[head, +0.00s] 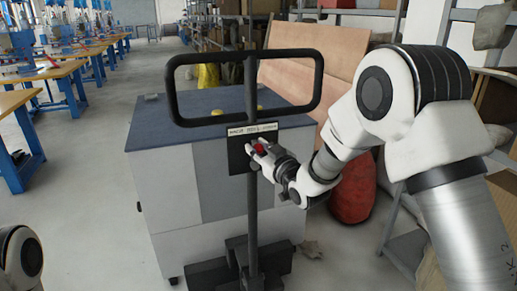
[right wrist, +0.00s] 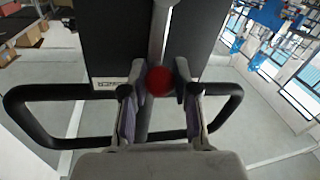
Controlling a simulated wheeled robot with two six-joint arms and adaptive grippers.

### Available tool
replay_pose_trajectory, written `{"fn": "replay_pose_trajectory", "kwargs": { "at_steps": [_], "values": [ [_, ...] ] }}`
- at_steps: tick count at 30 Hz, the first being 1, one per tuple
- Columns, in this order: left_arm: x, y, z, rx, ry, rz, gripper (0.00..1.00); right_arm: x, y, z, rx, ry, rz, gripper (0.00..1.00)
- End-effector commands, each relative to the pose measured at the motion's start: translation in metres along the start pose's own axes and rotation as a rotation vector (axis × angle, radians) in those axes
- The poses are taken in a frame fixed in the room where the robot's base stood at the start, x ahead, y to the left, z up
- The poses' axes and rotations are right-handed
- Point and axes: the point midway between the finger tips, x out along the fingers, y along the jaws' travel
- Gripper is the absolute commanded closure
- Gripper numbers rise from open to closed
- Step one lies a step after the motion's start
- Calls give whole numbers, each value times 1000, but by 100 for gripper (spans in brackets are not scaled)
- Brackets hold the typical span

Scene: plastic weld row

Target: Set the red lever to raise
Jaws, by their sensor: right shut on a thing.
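The red lever knob (head: 259,149) sits in front of the dark panel (head: 238,158) on the black post below the loop handle. In the right wrist view the red knob (right wrist: 159,80) lies between the two fingers, with a grey lever stem (right wrist: 158,35) running up from it. My right gripper (head: 262,152) is at the knob and shut on it; its fingers (right wrist: 155,85) stand on both sides of the knob. A label strip (head: 252,129) tops the panel; its words are too small to read surely. Of my left arm only a joint shows at the lower left; its gripper is out of view.
A black loop handle (head: 245,85) spans above the panel. A grey cabinet with a blue-grey top (head: 165,120) stands behind the post. A red sack (head: 353,188) and shelves are at the right. Workbenches (head: 60,72) line the left, with open floor between.

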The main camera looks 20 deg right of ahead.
Motion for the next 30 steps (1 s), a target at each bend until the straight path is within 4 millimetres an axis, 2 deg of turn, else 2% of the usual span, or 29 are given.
{"fn": "replay_pose_trajectory", "kwargs": {
  "at_steps": [8,21,30],
  "values": [
    [2,0,0,0,0,0,60,1,-6,-2,-82,-14,-2,100],
    [12,0,0,0,0,0,60,6,-28,0,-380,-71,-14,100],
    [17,0,0,0,0,0,60,7,-37,3,-522,-101,-20,100]
  ]
}}
